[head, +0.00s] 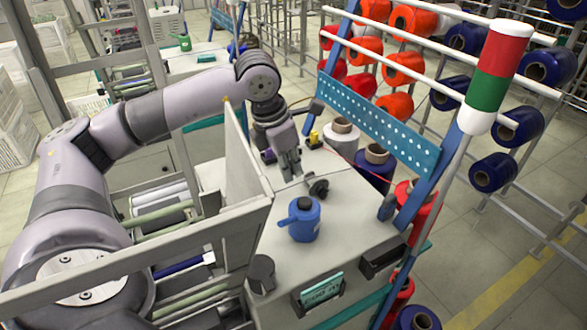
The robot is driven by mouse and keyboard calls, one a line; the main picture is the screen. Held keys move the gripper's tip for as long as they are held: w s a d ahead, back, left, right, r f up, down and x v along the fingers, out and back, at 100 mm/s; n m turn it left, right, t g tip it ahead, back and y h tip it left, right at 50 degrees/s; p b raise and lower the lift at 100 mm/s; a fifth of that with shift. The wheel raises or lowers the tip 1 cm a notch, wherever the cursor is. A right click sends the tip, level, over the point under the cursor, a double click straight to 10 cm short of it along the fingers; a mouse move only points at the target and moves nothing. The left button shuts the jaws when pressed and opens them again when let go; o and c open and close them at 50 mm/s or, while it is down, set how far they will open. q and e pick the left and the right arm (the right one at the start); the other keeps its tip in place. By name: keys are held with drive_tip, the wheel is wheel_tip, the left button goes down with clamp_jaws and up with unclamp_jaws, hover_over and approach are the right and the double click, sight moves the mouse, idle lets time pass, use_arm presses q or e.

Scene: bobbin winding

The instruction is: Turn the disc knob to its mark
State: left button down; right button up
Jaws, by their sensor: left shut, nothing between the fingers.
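A small dark disc knob (319,188) sits on the pale top of the winding machine (345,215), right of my left gripper. Its mark is too small to make out. My left gripper (291,176) points down over the machine top, just left of the knob. Its fingers are shut and empty, and it looks apart from the knob. My right gripper is not in view.
A blue can (302,219) stands in front of the knob. A dark cup (262,274) is at the front left corner. White (341,134) and dark blue (375,165) bobbins stand behind. An upright pale panel (240,150) borders the left side.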

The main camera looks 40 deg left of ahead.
sight(311, 192)
use_arm(q)
drive_tip(key=p+x, duration=0.2)
drive_tip(key=x, duration=0.5)
drive_tip(key=shift+f, duration=0.15)
drive_tip(key=w+f, duration=0.1)
drive_tip(key=w+d+f+p, duration=0.1)
drive_tip(key=shift+w+d, duration=0.1)
drive_tip(key=shift+w, duration=0.25)
drive_tip(key=shift+w+d+f+p, duration=0.1)
drive_tip(key=shift+w+f+p, duration=0.2)
drive_tip(key=shift+w+f, duration=0.1)
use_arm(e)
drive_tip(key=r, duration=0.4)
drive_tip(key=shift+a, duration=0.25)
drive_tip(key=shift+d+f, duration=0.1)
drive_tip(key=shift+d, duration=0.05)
